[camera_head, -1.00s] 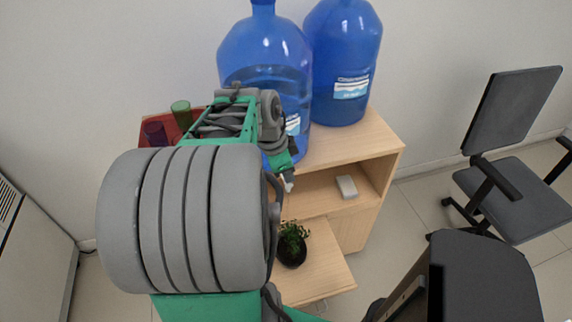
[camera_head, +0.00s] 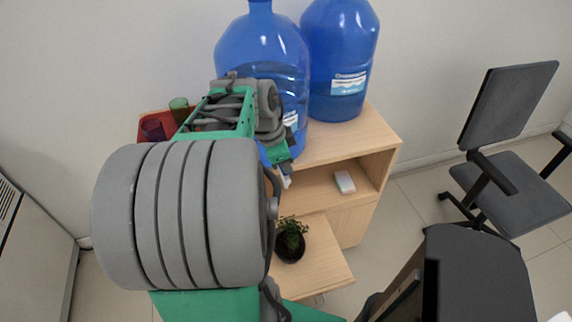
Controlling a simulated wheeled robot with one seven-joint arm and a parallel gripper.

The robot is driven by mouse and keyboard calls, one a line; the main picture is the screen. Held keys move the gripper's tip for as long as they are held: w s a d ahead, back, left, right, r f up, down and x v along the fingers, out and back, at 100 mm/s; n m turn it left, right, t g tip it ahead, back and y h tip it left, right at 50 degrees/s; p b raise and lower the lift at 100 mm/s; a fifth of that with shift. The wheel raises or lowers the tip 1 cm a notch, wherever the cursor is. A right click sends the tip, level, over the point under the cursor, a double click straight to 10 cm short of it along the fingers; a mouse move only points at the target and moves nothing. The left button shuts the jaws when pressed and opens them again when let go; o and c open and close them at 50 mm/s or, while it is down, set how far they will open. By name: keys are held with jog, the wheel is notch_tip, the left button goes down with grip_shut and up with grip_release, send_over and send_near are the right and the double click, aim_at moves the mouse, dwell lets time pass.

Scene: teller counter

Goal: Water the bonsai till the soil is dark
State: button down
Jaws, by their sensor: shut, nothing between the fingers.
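The bonsai (camera_head: 291,232) is a small green plant in a dark round pot (camera_head: 290,248). It stands on a low wooden surface at the lower middle, partly behind my arm. Its soil is too small and shaded to judge. My gripper (camera_head: 286,181) is shut and empty, in front of the big blue bottle, above and a little left of the bonsai. Most of it is hidden by my arm. I cannot make out a watering can.
Two large blue water bottles (camera_head: 255,50) (camera_head: 340,60) stand on a wooden cabinet (camera_head: 370,140). A red tray (camera_head: 148,121) holds a green cup (camera_head: 179,110) and a purple cup (camera_head: 153,129). A small white box (camera_head: 344,182) lies on the open shelf. An office chair (camera_head: 515,150) is at right.

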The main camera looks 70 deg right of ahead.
jog(key=r, duration=0.1)
jog(key=r+p, duration=0.1)
jog(key=r, duration=0.1)
jog(key=w+d+r+p, duration=0.1)
jog(key=r, duration=0.1)
jog(key=w+d+v, duration=0.1)
jog(key=v, duration=0.7)
jog(key=shift+r, duration=0.3)
jog(key=shift+w, duration=0.1)
dwell(0.7)
